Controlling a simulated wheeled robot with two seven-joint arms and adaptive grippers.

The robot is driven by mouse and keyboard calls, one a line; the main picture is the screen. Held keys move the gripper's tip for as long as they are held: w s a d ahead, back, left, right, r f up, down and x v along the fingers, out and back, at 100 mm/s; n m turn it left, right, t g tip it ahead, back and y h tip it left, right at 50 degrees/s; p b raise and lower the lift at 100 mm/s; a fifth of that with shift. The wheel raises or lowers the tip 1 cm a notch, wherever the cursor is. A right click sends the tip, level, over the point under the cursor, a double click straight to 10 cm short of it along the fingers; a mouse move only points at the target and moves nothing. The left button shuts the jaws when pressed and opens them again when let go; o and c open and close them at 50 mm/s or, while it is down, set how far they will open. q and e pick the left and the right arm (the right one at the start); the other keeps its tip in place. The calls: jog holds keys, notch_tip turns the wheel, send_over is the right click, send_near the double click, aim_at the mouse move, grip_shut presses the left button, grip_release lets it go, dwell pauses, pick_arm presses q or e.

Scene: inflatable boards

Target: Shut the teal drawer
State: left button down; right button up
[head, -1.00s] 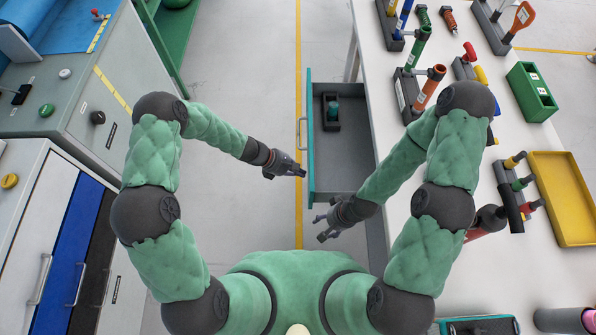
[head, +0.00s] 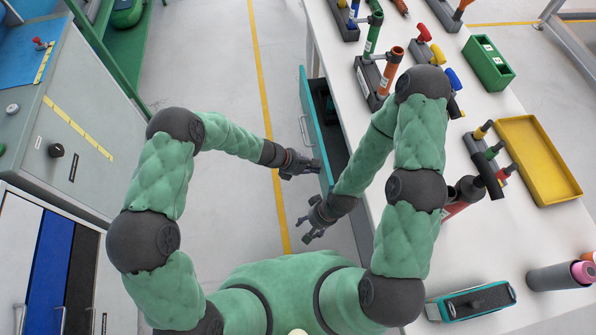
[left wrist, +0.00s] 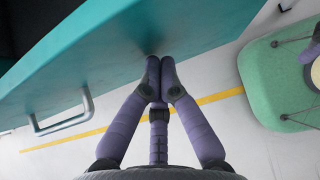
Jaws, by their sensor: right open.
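The teal drawer (head: 318,136) stands partly out from under the white workbench on its left side. Its interior shows as a dark gap with a dark object inside, partly hidden by my right arm. Its metal handle (head: 303,130) is on the outer face and also shows in the left wrist view (left wrist: 62,122). My left gripper (head: 316,166) is at the near part of the drawer front. In the left wrist view its fingertips (left wrist: 160,70) are together, nothing between them, at the teal face. My right gripper (head: 303,229) is open and empty, nearer my body, clear of the drawer front.
The white workbench (head: 440,180) carries tool holders, a green box (head: 488,62), a yellow tray (head: 540,160) and a teal-edged case (head: 470,303). A grey cabinet (head: 75,130) stands at left. The floor between, with a yellow line (head: 262,95), is clear.

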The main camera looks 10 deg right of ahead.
pick_arm(q)
jog(key=d+b, duration=0.1)
jog(key=d, duration=0.9)
pick_arm(e)
jog(key=shift+f, duration=0.55)
pick_arm(q)
jog(key=shift+d, duration=0.1)
jog(key=a, duration=0.4)
jog(key=shift+w+a+p, duration=0.1)
jog(key=shift+p, duration=0.25)
jog(key=p+v, duration=0.2)
jog(key=v, duration=0.7)
jog(key=shift+p, duration=0.4)
jog(key=shift+a+r, duration=0.3)
jog(key=shift+a, duration=0.05)
pick_arm(e)
jog(key=r, duration=0.2)
jog(key=s+r, duration=0.1)
jog(key=shift+a+r, duration=0.25)
jog(key=shift+r, duration=0.05)
